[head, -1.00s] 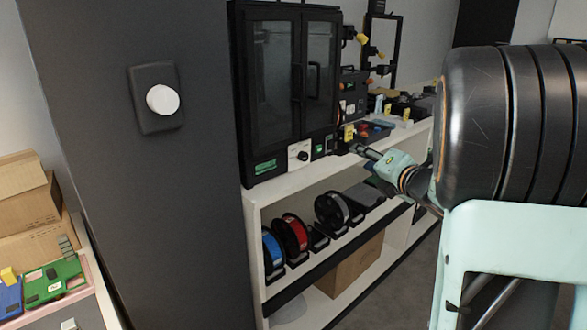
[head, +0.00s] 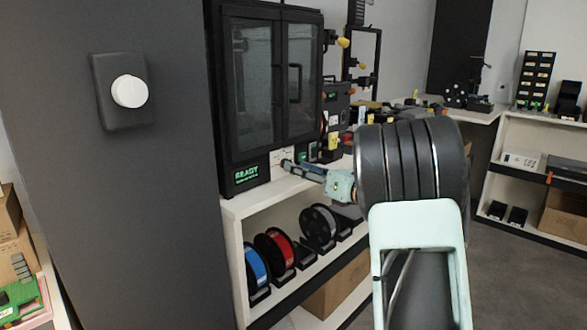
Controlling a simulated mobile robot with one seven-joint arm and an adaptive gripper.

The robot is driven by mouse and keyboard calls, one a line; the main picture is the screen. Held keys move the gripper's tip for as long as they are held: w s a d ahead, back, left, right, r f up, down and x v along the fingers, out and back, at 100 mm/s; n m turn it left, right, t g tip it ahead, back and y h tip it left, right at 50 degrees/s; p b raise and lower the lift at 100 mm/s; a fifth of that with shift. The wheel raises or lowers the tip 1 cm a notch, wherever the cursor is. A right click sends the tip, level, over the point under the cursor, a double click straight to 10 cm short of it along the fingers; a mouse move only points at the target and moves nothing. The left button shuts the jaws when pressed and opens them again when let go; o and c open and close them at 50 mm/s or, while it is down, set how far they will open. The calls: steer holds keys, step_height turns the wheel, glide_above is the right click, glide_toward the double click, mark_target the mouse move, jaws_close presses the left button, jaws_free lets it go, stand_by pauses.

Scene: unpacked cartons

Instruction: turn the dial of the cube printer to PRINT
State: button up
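The cube printer (head: 267,90) is a tall black cabinet with two glass doors, standing on a white shelf unit. Its green display (head: 246,174) at the lower left reads READY. A small white panel (head: 281,154) sits to the right of the display, at the printer's lower front edge. The dial on that panel is hidden behind my gripper, so its setting cannot be read. My gripper (head: 286,164) points left with its tip over or in front of the panel. Whether it touches the dial, and how far its fingers are apart, cannot be made out.
A dark column with a white round knob (head: 130,91) stands close on the left. A black machine (head: 336,105) and small parts crowd the printer's right. Floor is free at right.

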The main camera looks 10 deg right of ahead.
steer(key=shift+x, duration=1.4)
steer(key=shift+c, duration=0.4)
jaws_close()
